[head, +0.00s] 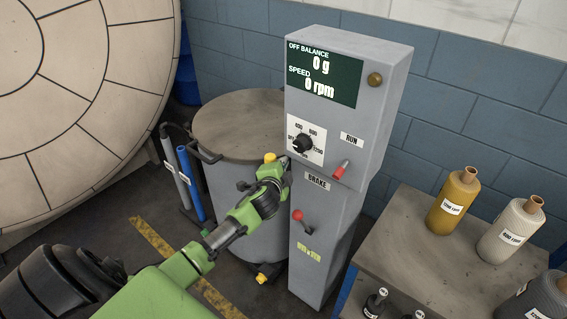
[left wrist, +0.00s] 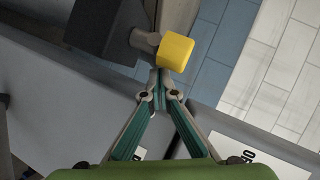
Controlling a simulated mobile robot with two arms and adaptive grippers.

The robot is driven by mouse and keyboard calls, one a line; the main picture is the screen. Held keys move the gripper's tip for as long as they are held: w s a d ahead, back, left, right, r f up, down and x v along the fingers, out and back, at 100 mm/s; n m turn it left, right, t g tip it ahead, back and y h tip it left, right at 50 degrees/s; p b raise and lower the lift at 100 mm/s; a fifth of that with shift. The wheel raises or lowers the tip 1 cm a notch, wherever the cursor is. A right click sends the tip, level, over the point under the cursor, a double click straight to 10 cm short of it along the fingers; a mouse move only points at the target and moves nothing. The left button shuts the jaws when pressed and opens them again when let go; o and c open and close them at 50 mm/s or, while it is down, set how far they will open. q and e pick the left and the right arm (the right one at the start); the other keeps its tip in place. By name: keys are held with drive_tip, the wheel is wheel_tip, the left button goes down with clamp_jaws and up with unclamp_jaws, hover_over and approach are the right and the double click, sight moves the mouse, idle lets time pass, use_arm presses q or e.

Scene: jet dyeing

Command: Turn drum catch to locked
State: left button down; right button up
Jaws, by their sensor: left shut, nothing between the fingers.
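The drum (head: 245,125) is a grey cylinder with a brown lid, left of the control cabinet. A yellow knob (head: 270,157), which looks like the drum catch, shows at the drum's near right rim. In the left wrist view the yellow knob (left wrist: 175,51) sits on a short grey stem beside a dark block. My left gripper (head: 284,167) is shut and empty. In the left wrist view its fingertips (left wrist: 158,82) meet just short of the knob; I cannot tell whether they touch it. The catch's markings are not visible. My right gripper is not in view.
The control cabinet (head: 385,65) stands close right of my left gripper, with a speed dial (head: 303,143), red run switch (head: 341,169) and red brake lever (head: 298,215). A table (head: 405,225) with bottles stands at right. A large round panel (head: 75,80) fills the left.

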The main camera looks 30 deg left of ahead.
use_arm(q)
drive_tip(key=shift+w, duration=0.15)
drive_tip(key=shift+f, duration=0.1)
idle(0.3)
drive_tip(key=shift+w+n+y+b, duration=0.15)
drive_tip(key=shift+n+y+b, duration=0.15)
drive_tip(key=shift+b, duration=0.1)
drive_tip(key=shift+w+a+n+g+y+b, duration=0.1)
drive_tip(key=shift+a+n+g+y+b, duration=0.05)
drive_tip(key=shift+n+g+y+b, duration=0.2)
drive_tip(key=shift+w+a+n+g+y+b, duration=0.35)
drive_tip(key=shift+w+n+g+y+b, duration=0.25)
drive_tip(key=shift+n+y+b, duration=0.4)
drive_tip(key=shift+w+a, duration=0.4)
drive_tip(key=shift+a, duration=0.6)
idle(0.7)
